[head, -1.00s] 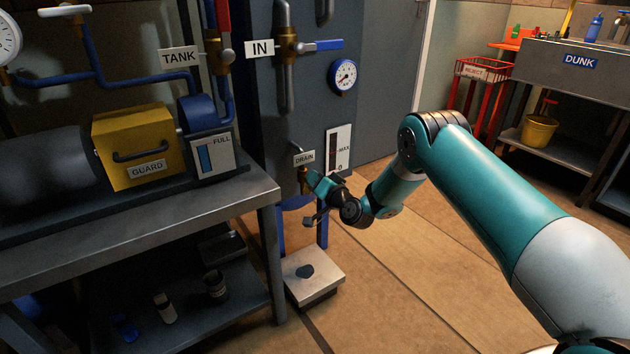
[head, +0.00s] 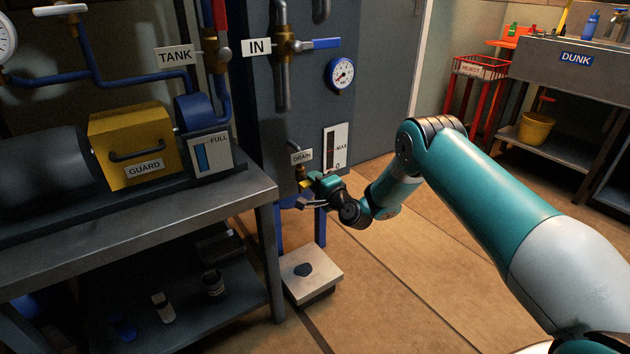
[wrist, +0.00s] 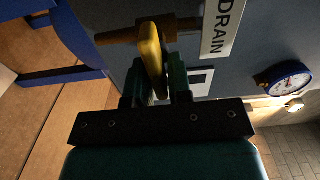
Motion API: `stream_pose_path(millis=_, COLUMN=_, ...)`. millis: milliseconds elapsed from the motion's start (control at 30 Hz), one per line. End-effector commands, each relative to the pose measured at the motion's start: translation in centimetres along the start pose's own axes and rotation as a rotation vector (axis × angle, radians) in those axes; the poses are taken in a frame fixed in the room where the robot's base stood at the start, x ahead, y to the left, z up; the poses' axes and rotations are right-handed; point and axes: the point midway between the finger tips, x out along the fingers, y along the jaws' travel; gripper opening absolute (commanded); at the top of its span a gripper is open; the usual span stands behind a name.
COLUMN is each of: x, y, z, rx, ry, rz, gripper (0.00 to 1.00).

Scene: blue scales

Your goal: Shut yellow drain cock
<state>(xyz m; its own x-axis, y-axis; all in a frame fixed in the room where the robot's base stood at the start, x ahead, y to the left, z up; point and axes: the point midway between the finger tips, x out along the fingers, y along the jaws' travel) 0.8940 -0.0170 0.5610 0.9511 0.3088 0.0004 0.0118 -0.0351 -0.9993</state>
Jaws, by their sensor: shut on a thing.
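The yellow drain cock handle (wrist: 152,52) is between the two fingers of my gripper (wrist: 154,82) in the wrist view, and the fingers are shut on it. The handle joins a brass valve body (wrist: 120,37) on the blue-grey panel. The DRAIN label (wrist: 222,27) is beside it. In the head view the brass drain valve (head: 301,171) sits under the DRAIN label (head: 302,157). My gripper (head: 308,190) is at its lower right there and hides most of the handle.
A grey bench (head: 150,215) with the yellow guard (head: 133,146) is close on the left. A gauge (head: 340,75) and the IN valve's blue lever (head: 322,44) are above. Floor to the right is clear.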

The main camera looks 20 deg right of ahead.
Motion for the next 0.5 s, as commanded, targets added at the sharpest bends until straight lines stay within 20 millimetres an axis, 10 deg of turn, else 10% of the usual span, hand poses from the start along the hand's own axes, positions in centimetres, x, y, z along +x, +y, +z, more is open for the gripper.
stream_pose_path(millis=500, x=-0.04, y=0.19, z=0.12, rx=0.056, ry=-0.002, rz=0.003, gripper=0.0)
